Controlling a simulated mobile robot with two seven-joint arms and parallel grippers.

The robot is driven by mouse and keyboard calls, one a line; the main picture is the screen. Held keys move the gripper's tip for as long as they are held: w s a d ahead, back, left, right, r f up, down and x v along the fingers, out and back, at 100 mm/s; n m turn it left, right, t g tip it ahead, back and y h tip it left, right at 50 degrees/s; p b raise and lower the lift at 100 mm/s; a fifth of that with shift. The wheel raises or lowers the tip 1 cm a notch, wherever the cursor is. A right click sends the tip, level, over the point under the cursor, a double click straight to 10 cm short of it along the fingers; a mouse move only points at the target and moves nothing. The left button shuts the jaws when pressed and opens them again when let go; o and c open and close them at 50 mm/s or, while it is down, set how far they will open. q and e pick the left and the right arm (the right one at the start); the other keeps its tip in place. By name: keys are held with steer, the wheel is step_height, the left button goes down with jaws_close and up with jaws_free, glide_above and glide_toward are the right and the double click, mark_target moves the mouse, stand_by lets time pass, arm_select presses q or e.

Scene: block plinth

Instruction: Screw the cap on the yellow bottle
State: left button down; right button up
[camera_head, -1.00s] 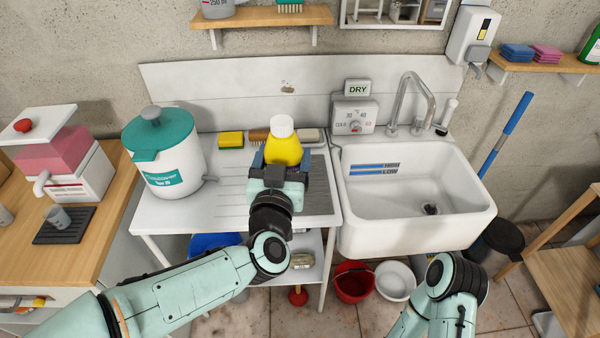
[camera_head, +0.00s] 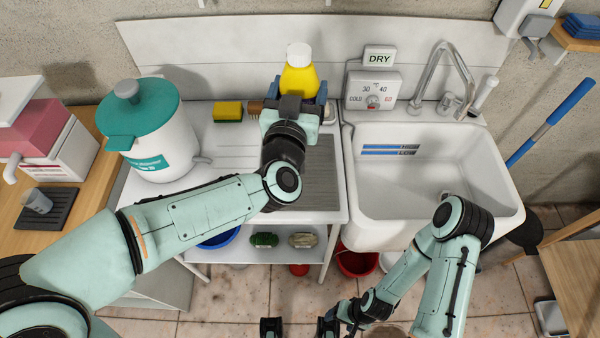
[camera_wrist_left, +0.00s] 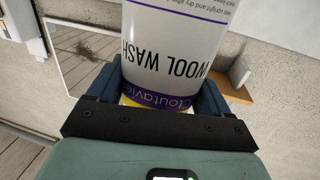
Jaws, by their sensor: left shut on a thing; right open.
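The yellow bottle (camera_head: 298,77) is upright in the head view, in front of the white back panel above the drainboard. A white cap-like top (camera_head: 299,54) sits on its neck; I cannot tell how tight it is. My left gripper (camera_head: 297,97) is shut around the bottle's body from the front and hides its lower part. In the left wrist view, the bottle's white label (camera_wrist_left: 172,58) reads "WOOL WASH", between the jaws. My right gripper (camera_head: 299,328) is open and empty at the bottom edge of the head view, low and far from the bottle.
A white urn with a teal lid (camera_head: 142,113) stands left of the bottle. A yellow sponge (camera_head: 227,111) and a brush lie behind on the drainboard (camera_head: 235,140). The sink (camera_head: 430,175) and tap (camera_head: 447,75) are to the right. A red bucket (camera_head: 356,262) stands below.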

arm_select(q)
step_height(320, 180, down, 16)
steer(key=b, duration=0.3)
steer(key=shift+r, duration=0.15)
steer(key=shift+w, duration=0.1)
steer(key=shift+f+b, duration=0.4)
steer(key=shift+f, duration=1.75)
steer(key=shift+f, duration=0.1)
steer(key=shift+f, duration=0.1)
jaws_free()
